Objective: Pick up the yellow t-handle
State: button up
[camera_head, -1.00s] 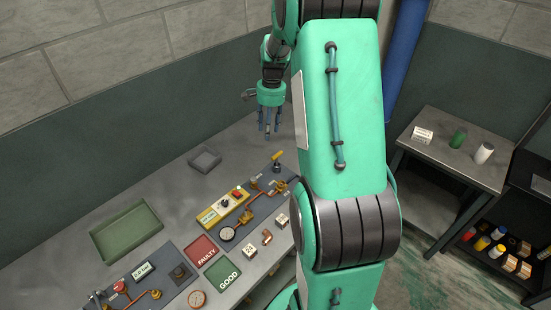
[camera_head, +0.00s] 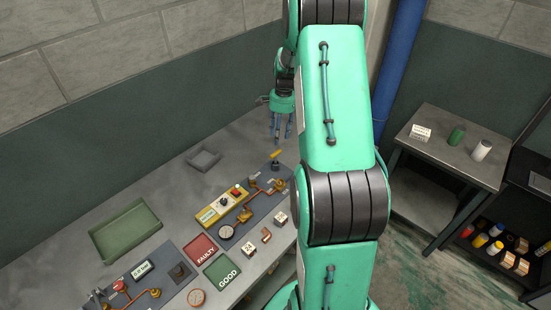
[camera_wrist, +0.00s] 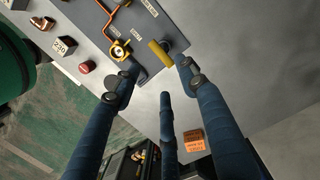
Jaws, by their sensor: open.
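The yellow t-handle (camera_head: 275,154) is a short bar on a dark post at the far end of the grey panel on the workbench. In the wrist view the yellow bar (camera_wrist: 159,53) lies just beyond the fingertips, between the two outer fingers. My gripper (camera_head: 281,137) is open and empty. It points down above the bench, close to the t-handle and a little above it. The wrist view shows the fingers of my gripper (camera_wrist: 158,78) spread apart, with none clearly touching the handle.
Orange pipework (camera_head: 257,189) and a yellow control box (camera_head: 222,207) sit near the handle. A small grey tray (camera_head: 204,159), a green tray (camera_head: 147,213), a red FAULTY mat (camera_head: 199,248) and a green GOOD mat (camera_head: 222,269) lie on the bench. Clear bench surface surrounds the grey tray.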

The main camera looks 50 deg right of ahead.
aim_at(277, 153)
jog(key=f, duration=0.5)
jog(key=a+f, duration=0.1)
jog(key=f, duration=0.1)
jog(key=shift+f+b, duration=0.2)
jog(key=shift+b, duration=0.15)
jog(key=shift+a+f+b, duration=0.15)
jog(key=shift+f+b, duration=0.1)
jog(key=shift+f, duration=1.05)
jog(key=shift+a+f+b, duration=0.1)
jog(key=shift+f+b, duration=0.1)
jog(key=shift+f, duration=1.1)
grip_shut()
